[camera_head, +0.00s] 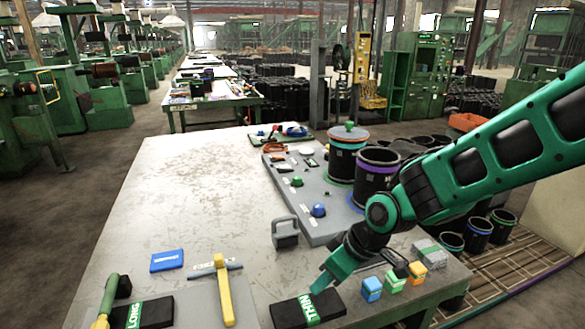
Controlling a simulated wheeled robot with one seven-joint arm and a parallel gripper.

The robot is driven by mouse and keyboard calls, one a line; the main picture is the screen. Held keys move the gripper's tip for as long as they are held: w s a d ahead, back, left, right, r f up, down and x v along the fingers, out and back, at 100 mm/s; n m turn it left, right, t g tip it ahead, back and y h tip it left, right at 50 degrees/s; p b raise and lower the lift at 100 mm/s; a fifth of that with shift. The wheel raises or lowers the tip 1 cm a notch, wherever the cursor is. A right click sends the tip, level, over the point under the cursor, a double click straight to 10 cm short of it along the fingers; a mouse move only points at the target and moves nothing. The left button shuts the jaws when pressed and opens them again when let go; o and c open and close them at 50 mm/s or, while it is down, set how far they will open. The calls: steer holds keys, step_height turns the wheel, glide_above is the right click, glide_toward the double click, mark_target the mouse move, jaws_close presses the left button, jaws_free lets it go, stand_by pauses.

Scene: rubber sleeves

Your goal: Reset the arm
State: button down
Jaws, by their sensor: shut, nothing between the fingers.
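My green and black arm reaches in from the right over the table (190,165). My gripper (322,284) is low over the table's front right part and points down to the left. It is shut and empty. Its tip is close to a black block with a green THIN label (310,308); I cannot tell whether they touch.
A blue, a green and an orange cube (372,288) stand right of my gripper. A grey padlock-shaped weight (285,232) stands behind it. Black sleeves (376,175) stand on a grey board. The table's back left is clear.

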steer(key=s+d+r+m+t+h, duration=0.1)
steer(key=d+r+m+h, duration=0.15)
steer(key=d, duration=0.55)
steer(key=s+d+r+m+t+h, duration=0.1)
steer(key=d+r+m, duration=0.3)
steer(key=d, duration=0.3)
steer(key=s+d+r+m+h, duration=0.1)
steer(key=d+r+m, duration=0.2)
steer(key=d, duration=0.5)
steer(key=s+d+m+g, duration=0.2)
steer(key=s+d, duration=0.3)
steer(key=s, duration=0.3)
steer(key=s+d+f+m+g, duration=0.1)
steer(key=s+d+m+g, duration=0.1)
steer(key=s+d+m, duration=0.2)
steer(key=s+d, duration=0.2)
steer(key=s, duration=0.2)
steer(key=shift+d+f+m, duration=0.2)
steer(key=shift+f+m, duration=0.1)
steer(key=shift+m, duration=0.05)
steer(key=shift+s, duration=0.1)
